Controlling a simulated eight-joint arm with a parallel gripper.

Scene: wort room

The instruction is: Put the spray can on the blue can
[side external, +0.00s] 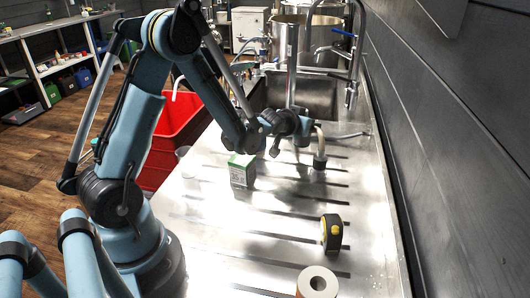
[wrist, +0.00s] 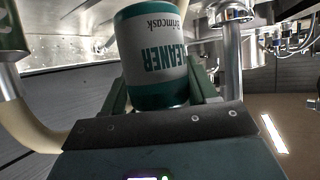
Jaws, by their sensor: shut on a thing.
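My gripper (side external: 301,132) is low over the metal drainboard, near the sink, in the side view. In the wrist view its fingers (wrist: 161,88) are shut on a white and dark green can marked CLEANER (wrist: 155,52), which I take to be the spray can.
A green and white box (side external: 242,171) stands left of my gripper. A yellow-black tape measure (side external: 332,232) and a roll (side external: 317,282) lie nearer the camera. The sink (side external: 305,95) is behind, a red bin (side external: 172,125) left, a wall right.

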